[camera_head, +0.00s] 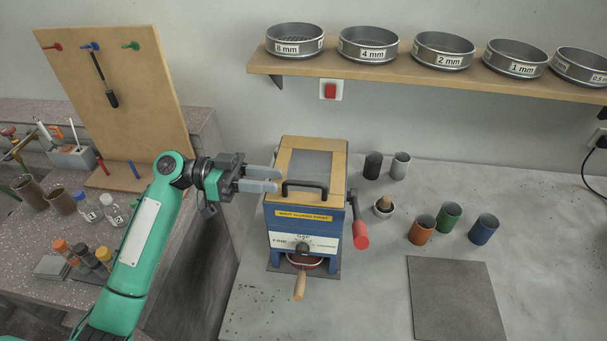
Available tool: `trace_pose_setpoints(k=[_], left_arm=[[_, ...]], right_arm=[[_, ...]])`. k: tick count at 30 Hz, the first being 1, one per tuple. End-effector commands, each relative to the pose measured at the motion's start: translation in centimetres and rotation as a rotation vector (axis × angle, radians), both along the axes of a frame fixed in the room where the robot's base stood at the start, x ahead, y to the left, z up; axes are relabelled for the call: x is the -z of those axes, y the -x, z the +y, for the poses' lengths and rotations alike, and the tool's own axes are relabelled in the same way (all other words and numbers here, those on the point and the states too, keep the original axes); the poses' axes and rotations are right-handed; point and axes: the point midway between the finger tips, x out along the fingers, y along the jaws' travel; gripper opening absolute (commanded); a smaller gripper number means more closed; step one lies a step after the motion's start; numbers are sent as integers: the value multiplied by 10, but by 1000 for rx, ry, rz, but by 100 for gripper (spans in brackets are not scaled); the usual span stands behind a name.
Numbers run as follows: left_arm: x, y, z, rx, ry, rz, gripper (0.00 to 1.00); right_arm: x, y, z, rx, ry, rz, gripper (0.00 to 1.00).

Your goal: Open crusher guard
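The crusher (290,239) is a blue box on the concrete bench, with a yellow warning strip and a white label on its front. Its guard (330,164) is a tan-framed lid with a grey panel, lying flat and closed on top. A black handle (306,186) stands at the lid's front edge. My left gripper (279,180) is open, its two grey fingers pointing right at the lid's left edge, a little left of the handle. Nothing shows between the fingers. A red-gripped crank (361,235) is on the crusher's right side. My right gripper is not in view.
Several cups, including an orange one (422,230), and a mortar (383,207) stand right of the crusher. A dark mat (456,300) lies front right. Sieves line the wall shelf (430,77). A pegboard (125,100) and bottles are at left. The bench's far right is clear.

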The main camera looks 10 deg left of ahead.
Motion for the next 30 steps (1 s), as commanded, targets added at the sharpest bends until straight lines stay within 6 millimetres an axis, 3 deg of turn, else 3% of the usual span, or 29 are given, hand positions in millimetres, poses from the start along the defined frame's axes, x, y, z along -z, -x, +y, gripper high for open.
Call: trace_pose_setpoints(k=[3, 10, 15, 23, 24, 29, 30], left_arm=[[-6, 1, -27, 3, 3, 3, 33], [-3, 0, -62, 1, 1, 3, 33], [-1, 0, -73, 0, 0, 2, 33], [1, 0, -75, -1, -1, 2, 33], [1, 0, -75, -1, 0, 2, 31], [1, 0, -74, 0, -1, 2, 0], [1, 0, -74, 0, -1, 2, 0]], right_arm=[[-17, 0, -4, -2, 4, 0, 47], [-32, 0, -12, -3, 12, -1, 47], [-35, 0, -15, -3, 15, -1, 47], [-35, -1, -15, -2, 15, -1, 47], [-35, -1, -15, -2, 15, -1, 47], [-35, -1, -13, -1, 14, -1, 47], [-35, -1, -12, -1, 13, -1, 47]])
